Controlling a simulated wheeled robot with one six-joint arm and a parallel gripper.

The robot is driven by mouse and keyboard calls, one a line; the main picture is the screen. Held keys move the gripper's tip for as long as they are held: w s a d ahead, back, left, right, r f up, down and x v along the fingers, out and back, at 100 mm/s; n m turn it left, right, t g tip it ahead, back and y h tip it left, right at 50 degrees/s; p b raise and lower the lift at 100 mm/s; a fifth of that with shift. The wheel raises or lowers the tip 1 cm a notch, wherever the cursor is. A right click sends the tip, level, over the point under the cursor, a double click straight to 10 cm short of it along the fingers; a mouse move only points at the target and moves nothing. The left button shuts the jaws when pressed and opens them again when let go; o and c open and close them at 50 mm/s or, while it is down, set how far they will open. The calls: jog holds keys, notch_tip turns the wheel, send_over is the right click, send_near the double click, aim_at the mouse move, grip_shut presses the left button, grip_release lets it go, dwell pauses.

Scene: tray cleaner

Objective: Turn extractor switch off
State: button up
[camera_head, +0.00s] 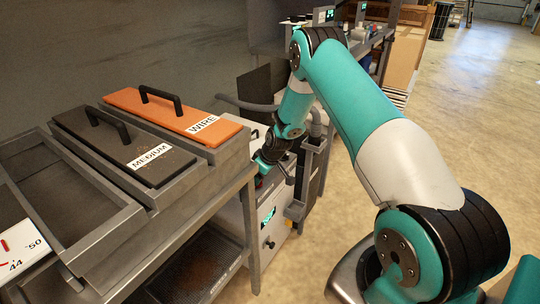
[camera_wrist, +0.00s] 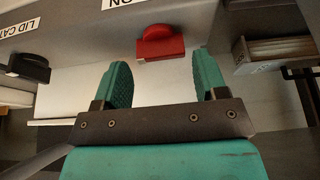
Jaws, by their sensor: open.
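A red switch (camera_wrist: 160,43) is on the front of a grey and white unit in the wrist view, under a label (camera_wrist: 128,2) ending in "ON". My gripper (camera_wrist: 161,68) is open, with its two teal fingers apart. The red switch appears between and just beyond the fingertips, with nothing held. Whether a finger touches it cannot be told. In the head view my arm reaches down to the white unit (camera_head: 273,220) beside the rack, and my gripper is mostly hidden behind the rack's edge and my wrist.
A black knob (camera_wrist: 28,67) by a "LID CAT" label (camera_wrist: 20,29) is to the left of the switch. The rack holds an orange "WIRE" lid (camera_head: 165,112) and a dark "MEDIUM" lid (camera_head: 110,145). Open floor (camera_head: 480,110) lies right.

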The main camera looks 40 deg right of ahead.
jog(key=v, duration=1.4)
jog(key=shift+r+p, duration=0.2)
jog(key=shift+p, duration=0.25)
jog(key=shift+s, duration=0.1)
